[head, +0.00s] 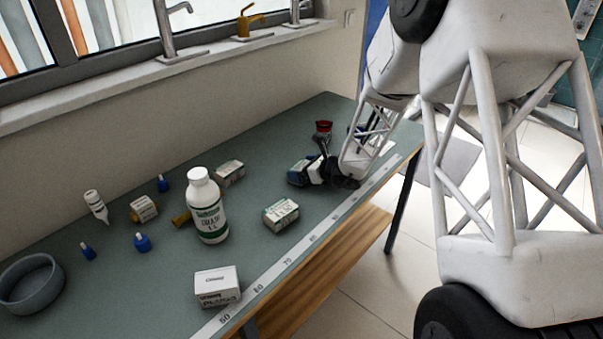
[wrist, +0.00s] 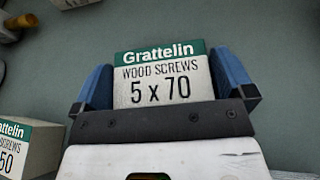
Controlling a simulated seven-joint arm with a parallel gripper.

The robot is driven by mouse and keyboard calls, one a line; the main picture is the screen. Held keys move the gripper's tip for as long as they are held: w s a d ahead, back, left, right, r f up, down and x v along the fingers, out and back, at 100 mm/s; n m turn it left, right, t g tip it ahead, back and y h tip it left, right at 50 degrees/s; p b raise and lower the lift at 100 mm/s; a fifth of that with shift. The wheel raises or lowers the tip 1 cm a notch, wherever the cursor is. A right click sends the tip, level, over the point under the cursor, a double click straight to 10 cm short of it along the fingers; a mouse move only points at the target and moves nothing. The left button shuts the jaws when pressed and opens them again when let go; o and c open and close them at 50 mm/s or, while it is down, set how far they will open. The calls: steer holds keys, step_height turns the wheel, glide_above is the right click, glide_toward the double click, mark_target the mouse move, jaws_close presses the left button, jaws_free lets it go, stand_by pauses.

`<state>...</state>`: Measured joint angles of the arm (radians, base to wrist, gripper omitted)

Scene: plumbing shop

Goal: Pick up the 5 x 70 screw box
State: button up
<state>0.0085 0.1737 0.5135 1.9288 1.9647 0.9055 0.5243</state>
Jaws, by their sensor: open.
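The 5 x 70 screw box (wrist: 160,88) is white with a green band reading "Grattelin" and the words "WOOD SCREWS". In the wrist view it lies between the two blue fingers of my gripper (wrist: 163,72), one on each side. The fingers are open, and I cannot tell whether either touches the box. In the head view my gripper (head: 308,171) is low over the bench, toward its far right part, and mostly hides what is between its fingers.
Another Grattelin box (wrist: 24,145), ending in "50", is at the lower left of the wrist view. On the bench (head: 330,228) stand a similar box (head: 281,215), a white bottle (head: 208,207), a white carton (head: 217,287) and a grey bowl (head: 30,290). A red-topped item (head: 323,128) is behind my gripper.

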steer(key=shift+w+a+f, duration=0.15)
steer(key=shift+w+a, duration=0.05)
steer(key=shift+a, duration=0.05)
stand_by(0.4)
steer(key=c, duration=0.8)
steer(key=shift+c, duration=0.2)
step_height(320, 180, up, 28)
stand_by(0.4)
stand_by(0.5)
